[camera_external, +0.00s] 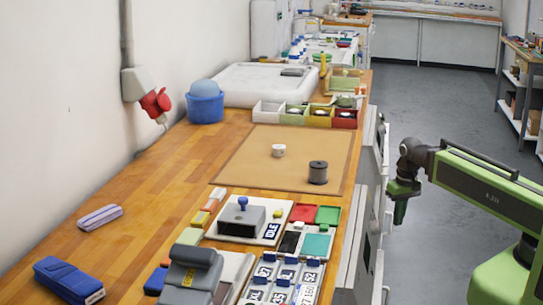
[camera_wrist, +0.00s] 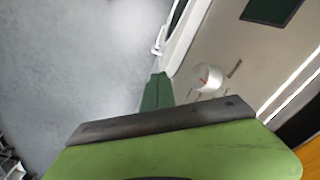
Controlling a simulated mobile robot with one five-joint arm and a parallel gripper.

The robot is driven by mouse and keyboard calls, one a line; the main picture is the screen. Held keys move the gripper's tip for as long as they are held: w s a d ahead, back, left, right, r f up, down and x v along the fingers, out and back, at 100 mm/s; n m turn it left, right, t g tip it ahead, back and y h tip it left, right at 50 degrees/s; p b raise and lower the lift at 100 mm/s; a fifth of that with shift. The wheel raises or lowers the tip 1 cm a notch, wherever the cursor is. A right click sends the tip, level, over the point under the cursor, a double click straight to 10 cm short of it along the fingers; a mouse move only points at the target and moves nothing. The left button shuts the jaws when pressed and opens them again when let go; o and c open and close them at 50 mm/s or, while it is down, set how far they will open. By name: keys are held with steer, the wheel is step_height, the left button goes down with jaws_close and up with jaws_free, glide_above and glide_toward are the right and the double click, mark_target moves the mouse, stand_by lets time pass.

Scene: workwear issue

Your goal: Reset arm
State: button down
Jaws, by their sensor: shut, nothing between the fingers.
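My gripper (camera_external: 400,212) hangs at the end of my green arm, to the right of the workbench in the external view. Its dark green fingers point down, with grey floor behind them, apart from the bench top. The fingers look closed together and hold nothing. In the wrist view my gripper (camera_wrist: 157,92) shows as a dark green shape above my own green and grey arm part, which hides the bottom of the picture.
The wooden workbench (camera_external: 150,215) runs along the left wall. On it are a tan mat (camera_external: 245,165) with a dark spool (camera_external: 318,172) and a white cup (camera_external: 278,151). Near the gripper, the wrist view shows a pale surface with a round white dial (camera_wrist: 208,79). Floor lies open left.

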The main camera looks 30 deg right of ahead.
step_height(320, 180, up, 25)
steer(key=s+a+n+p, duration=0.1)
steer(key=a+n+p, duration=0.1)
steer(key=p, duration=2.3)
steer(key=shift+s+a+g, duration=0.3)
steer(key=shift+a+g, duration=0.05)
steer(key=shift+g, duration=0.05)
